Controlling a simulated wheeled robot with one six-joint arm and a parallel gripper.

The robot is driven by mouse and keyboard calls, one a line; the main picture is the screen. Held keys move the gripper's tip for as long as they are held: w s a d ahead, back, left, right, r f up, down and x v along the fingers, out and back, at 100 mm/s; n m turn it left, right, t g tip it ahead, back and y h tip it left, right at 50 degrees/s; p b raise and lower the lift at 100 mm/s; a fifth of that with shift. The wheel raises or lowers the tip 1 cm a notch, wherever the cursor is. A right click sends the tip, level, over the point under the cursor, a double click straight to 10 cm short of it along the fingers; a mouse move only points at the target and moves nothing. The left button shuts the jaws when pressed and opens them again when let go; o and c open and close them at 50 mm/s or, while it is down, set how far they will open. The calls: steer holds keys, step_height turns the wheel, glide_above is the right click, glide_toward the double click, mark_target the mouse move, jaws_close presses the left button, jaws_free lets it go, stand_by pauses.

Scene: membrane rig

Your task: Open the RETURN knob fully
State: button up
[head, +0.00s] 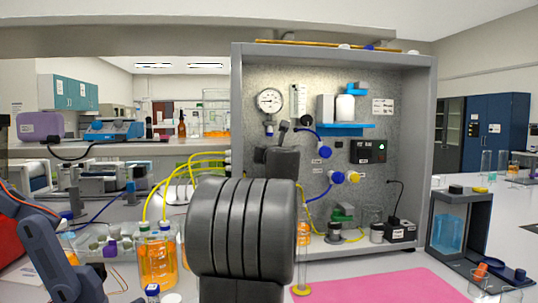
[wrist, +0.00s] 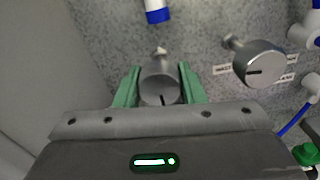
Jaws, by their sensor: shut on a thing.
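In the wrist view my gripper (wrist: 160,86) has its two green fingers on either side of a round grey knob (wrist: 159,82) on the speckled metal panel. It is shut on this knob. The knob's dark pointer mark shows at its lower edge, pointing roughly down in the picture. No label for this knob is visible, so I cannot read whether it says RETURN. In the head view my arm hides the knob and the gripper's fingers.
A second grey knob (wrist: 259,64) sits to the right, beside small white labels. A blue-ended fitting (wrist: 157,12) is above. In the head view the panel carries a pressure gauge (head: 270,101) and blue shelf (head: 347,127). Orange bottles (head: 158,262) and a pink mat (head: 385,287) are below.

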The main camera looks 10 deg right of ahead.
steer(key=shift+f, duration=0.15)
steer(key=o, duration=1)
steer(key=s, duration=1.3)
steer(key=shift+s+b, duration=0.4)
steer(key=shift+w, duration=0.1)
steer(key=w+p, duration=0.1)
steer(key=w, duration=1.2)
steer(key=shift+w, duration=0.35)
